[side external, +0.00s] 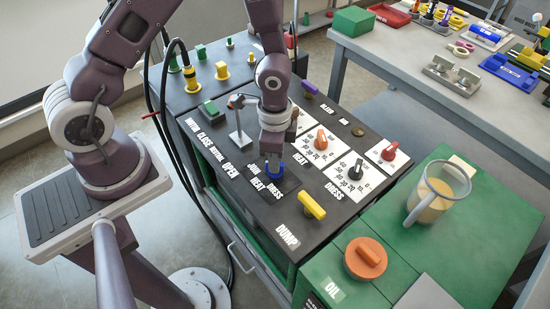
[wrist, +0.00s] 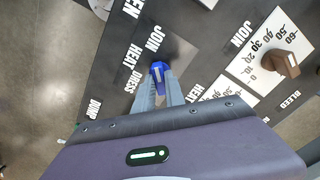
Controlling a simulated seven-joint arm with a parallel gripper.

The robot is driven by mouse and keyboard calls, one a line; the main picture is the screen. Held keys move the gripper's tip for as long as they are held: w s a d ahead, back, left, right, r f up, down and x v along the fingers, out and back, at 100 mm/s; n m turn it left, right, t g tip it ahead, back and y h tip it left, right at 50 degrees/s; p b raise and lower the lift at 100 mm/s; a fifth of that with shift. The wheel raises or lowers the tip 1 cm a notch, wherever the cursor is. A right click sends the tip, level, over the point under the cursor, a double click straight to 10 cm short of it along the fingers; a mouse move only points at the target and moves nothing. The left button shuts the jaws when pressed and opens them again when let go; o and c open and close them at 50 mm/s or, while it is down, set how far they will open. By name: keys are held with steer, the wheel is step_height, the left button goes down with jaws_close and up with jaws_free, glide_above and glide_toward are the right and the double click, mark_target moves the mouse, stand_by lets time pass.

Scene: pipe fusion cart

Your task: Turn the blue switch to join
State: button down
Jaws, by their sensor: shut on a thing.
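The blue switch (side external: 274,171) sits on the dark top of the cart panel, beside the printed words JOIN, HEAT and DRESS. My gripper (side external: 273,157) points down over it with its fingers on the knob. In the wrist view the blue switch (wrist: 159,72) shows between and just beyond the fingertips of my gripper (wrist: 163,84), which are shut on it. A pale line shows on its blue face. The word JOIN (wrist: 152,39) is near the far end of the knob, with HEAT and DRESS to its left. The fingers hide part of the switch.
A yellow DUMP handle (side external: 312,206) stands in front and to the right. An upright lever (side external: 238,125) is close on the left. Orange (side external: 321,140) and brown (wrist: 281,64) knobs are nearby. A jug (side external: 438,195) and an orange cap (side external: 366,259) are on the green top.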

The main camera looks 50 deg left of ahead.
steer(key=shift+m, duration=0.4)
steer(key=c, duration=1.4)
jaws_free()
step_height(320, 180, up, 7)
steer(key=shift+r, duration=0.1)
